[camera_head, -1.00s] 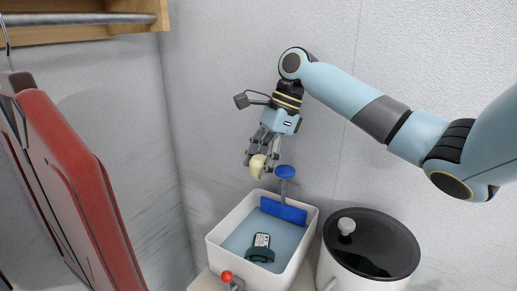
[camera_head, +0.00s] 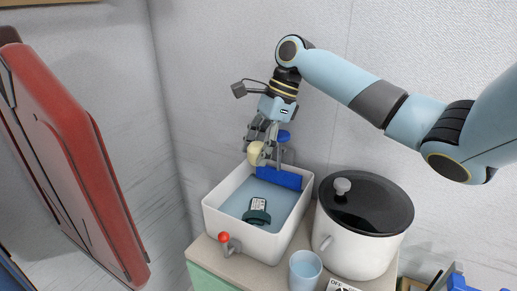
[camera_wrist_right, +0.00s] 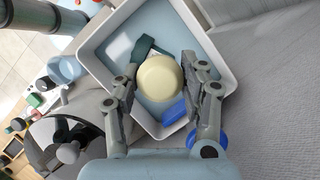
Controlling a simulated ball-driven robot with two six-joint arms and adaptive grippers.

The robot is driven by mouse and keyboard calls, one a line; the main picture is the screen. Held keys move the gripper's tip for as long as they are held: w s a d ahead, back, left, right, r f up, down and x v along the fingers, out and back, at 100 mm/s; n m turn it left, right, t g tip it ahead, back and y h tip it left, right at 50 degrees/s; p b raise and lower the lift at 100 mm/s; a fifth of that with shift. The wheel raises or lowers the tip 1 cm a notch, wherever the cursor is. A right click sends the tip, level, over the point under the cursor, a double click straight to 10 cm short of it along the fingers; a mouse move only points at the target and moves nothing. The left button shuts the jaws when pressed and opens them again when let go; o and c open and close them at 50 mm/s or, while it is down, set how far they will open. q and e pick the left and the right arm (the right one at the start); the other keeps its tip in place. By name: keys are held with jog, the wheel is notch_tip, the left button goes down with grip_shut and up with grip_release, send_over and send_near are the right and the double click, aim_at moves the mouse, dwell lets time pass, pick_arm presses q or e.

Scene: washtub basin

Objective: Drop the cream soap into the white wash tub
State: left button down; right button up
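The cream soap (camera_head: 255,153) is a pale round piece held between the fingers of my right gripper (camera_head: 262,148). In the right wrist view, the soap (camera_wrist_right: 159,77) sits between the two grey fingers (camera_wrist_right: 160,85), with the tub behind it. The white wash tub (camera_head: 226,224) stands below, a rectangular basin with a pale blue interior. In the head view the soap overlaps the tub's far edge; its exact height above the tub is hard to tell. My left gripper is not in view.
Inside the tub are a dark green object (camera_head: 257,217) with a label and a blue brush-like piece (camera_head: 279,178). A white pot with a black lid (camera_head: 366,204) stands right of the tub. A light blue cup (camera_head: 305,270) is in front. Red boards (camera_head: 75,150) hang at left.

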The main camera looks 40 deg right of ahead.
jog(key=o, duration=0.4)
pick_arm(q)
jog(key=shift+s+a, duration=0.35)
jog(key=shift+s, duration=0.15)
pick_arm(e)
jog(key=shift+o, duration=0.4)
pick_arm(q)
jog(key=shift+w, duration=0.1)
pick_arm(e)
jog(key=v, duration=1.2)
jog(key=shift+s+f, duration=0.1)
jog(key=shift+f, duration=0.05)
